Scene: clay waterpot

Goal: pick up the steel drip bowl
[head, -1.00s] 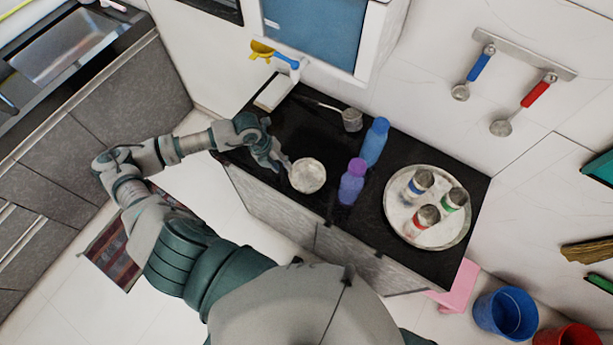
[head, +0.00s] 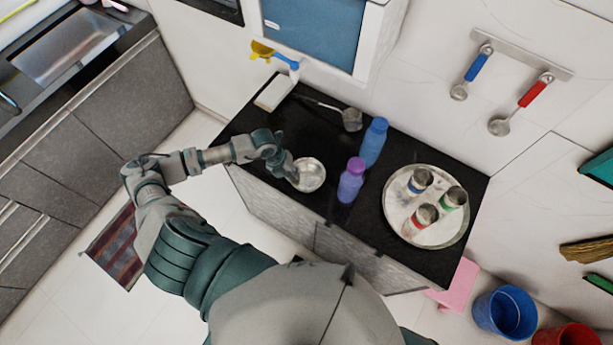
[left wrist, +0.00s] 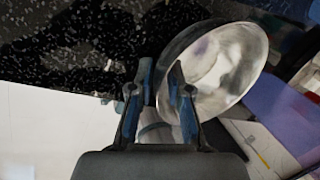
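The steel drip bowl (head: 312,174) is a shiny round bowl on the black counter, near its front edge. In the left wrist view the bowl (left wrist: 232,62) fills the upper middle, its rim seen at a slant. My left gripper (head: 291,172) reaches in from the left to the bowl's left side. In the left wrist view the gripper (left wrist: 162,76) has its fingers apart, one outside the bowl's left wall and one over its inside, with the rim between them. I cannot tell whether the fingers touch it. My right gripper is not in view.
A purple bottle (head: 350,182) stands close to the bowl's right, with a blue bottle (head: 373,142) behind it. A steel ladle (head: 350,119) lies behind the bowl. A round tray (head: 398,212) with several jars stands farther right. A white block (head: 274,92) sits at the back left.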

